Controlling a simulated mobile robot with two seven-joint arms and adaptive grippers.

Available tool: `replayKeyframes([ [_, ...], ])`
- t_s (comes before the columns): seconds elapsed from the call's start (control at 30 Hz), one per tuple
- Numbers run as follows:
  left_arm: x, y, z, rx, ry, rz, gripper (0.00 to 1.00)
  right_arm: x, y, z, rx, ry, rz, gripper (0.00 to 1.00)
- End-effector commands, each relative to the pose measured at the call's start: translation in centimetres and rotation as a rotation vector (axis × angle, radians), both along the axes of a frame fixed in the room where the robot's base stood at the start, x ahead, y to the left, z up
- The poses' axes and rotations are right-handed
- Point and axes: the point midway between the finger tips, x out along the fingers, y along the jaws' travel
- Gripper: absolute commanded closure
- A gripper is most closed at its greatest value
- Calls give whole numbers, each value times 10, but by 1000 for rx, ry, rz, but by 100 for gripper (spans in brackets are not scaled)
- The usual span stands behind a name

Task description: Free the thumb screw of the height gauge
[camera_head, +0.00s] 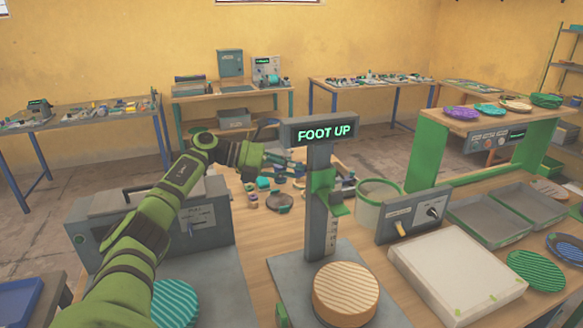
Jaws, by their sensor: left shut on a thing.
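The height gauge has a grey column (318,215) with a display head (319,131) that reads "FOOT UP". A green sliding foot (326,190) sits partway up the column, above a round ribbed tan plate (345,292) on the gauge's base; a gap shows between foot and plate. My left gripper (284,160) reaches in from the left, level with the upper column just under the display. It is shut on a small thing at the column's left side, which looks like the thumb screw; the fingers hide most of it. My right gripper is out of view.
A grey box marked "PULL" (190,228) stands left of the gauge. A switch box (414,216), a pale bin (379,205), a white block (455,270) and grey trays (487,222) stand to the right. Small parts (272,183) lie on the bench behind the column.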

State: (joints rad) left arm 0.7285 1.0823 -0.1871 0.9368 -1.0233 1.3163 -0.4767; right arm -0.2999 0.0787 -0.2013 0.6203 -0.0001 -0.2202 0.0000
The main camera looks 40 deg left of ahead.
Motion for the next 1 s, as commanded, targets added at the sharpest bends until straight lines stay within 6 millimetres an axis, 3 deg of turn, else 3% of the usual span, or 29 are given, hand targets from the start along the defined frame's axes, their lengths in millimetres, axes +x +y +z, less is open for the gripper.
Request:
replayKeyframes([
  [0.6, 0, -3, -13, -502, 273, -9, 100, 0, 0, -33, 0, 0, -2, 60],
  [1.0, -1, -4, -13, -700, 380, -8, 100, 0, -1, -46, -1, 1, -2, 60],
])
